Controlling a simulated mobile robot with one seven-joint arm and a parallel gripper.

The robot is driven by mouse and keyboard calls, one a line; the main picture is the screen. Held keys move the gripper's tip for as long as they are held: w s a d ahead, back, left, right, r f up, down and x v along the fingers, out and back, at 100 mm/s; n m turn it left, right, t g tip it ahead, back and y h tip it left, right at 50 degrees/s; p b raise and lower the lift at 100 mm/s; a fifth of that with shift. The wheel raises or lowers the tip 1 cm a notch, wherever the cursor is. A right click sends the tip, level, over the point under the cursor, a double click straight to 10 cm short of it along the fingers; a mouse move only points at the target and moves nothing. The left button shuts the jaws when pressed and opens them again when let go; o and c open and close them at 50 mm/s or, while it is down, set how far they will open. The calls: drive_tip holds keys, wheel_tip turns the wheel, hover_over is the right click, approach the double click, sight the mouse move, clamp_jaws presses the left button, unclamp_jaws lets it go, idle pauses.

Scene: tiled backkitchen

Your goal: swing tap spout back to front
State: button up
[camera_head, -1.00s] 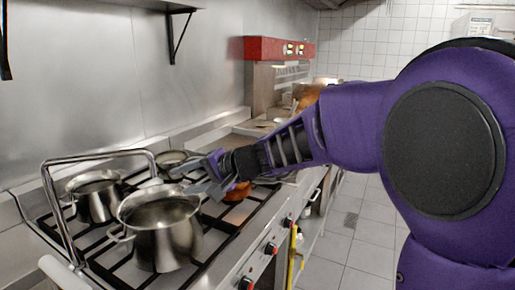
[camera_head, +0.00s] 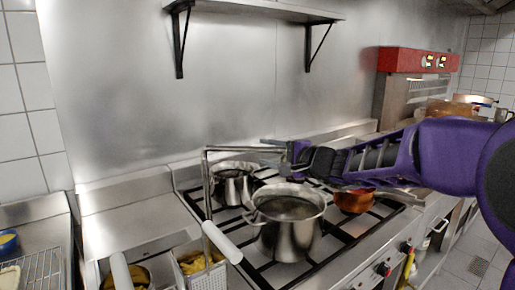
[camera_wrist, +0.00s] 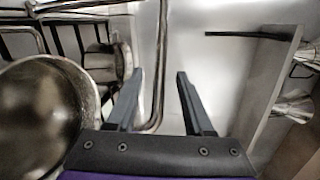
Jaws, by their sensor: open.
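The tap spout is a bent metal pipe (camera_head: 245,149) in the head view, rising at the left of the stove and running across over the pots. My gripper (camera_head: 290,160) is at the right-hand end of the pipe, above the large pot (camera_head: 288,232). In the wrist view my gripper (camera_wrist: 160,80) is open, with its two fingers apart. A metal pipe (camera_wrist: 161,60) shows between the fingers there and bends near their base. I cannot tell whether the pipe touches either finger.
A smaller pot (camera_head: 232,187) stands behind the large one on the stove grate. An orange-brown pan (camera_head: 353,201) is to the right. A white basket handle (camera_head: 222,242) sticks up at the front left. A wall shelf (camera_head: 255,10) hangs above.

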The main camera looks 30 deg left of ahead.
sight(258, 150)
drive_tip(key=x, duration=0.5)
drive_tip(key=shift+a+p, duration=0.15)
drive_tip(key=shift+p, duration=0.2)
clamp_jaws()
idle(1.1)
